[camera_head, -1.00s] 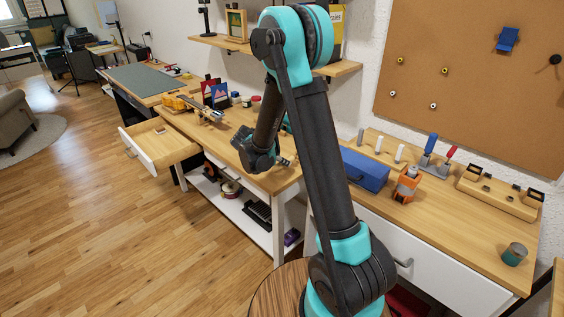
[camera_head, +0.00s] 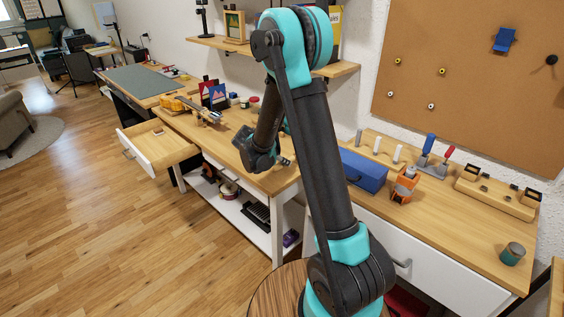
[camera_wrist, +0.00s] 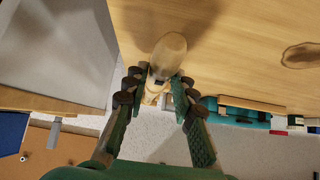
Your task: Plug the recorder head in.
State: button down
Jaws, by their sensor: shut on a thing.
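In the wrist view a pale, rounded wooden piece (camera_wrist: 168,55), apparently the recorder head, sits between the fingers of my gripper (camera_wrist: 160,82). The fingers are shut on it from both sides and hide part of its sides. A dark opening or notch shows on it near the fingertips. In the head view my gripper (camera_head: 256,152) is over the front part of the wooden workbench (camera_head: 228,150), and the held piece cannot be made out there. I cannot clearly pick out the rest of the recorder in either view.
An open drawer (camera_head: 166,153) juts out at the bench's left. A blue box (camera_head: 362,170), an orange item (camera_head: 404,185) and a wooden holder (camera_head: 500,194) stand on the right-hand bench. A shelf (camera_head: 340,68) hangs above. The floor in front is clear.

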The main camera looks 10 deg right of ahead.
jog(key=shift+w+d, duration=0.6)
jog(key=shift+d, duration=0.2)
dwell(0.4)
jog(key=c, duration=1.2)
grip_release()
jog(key=shift+o, duration=0.2)
jog(key=shift+v, duration=2.5)
jog(key=shift+s, duration=0.1)
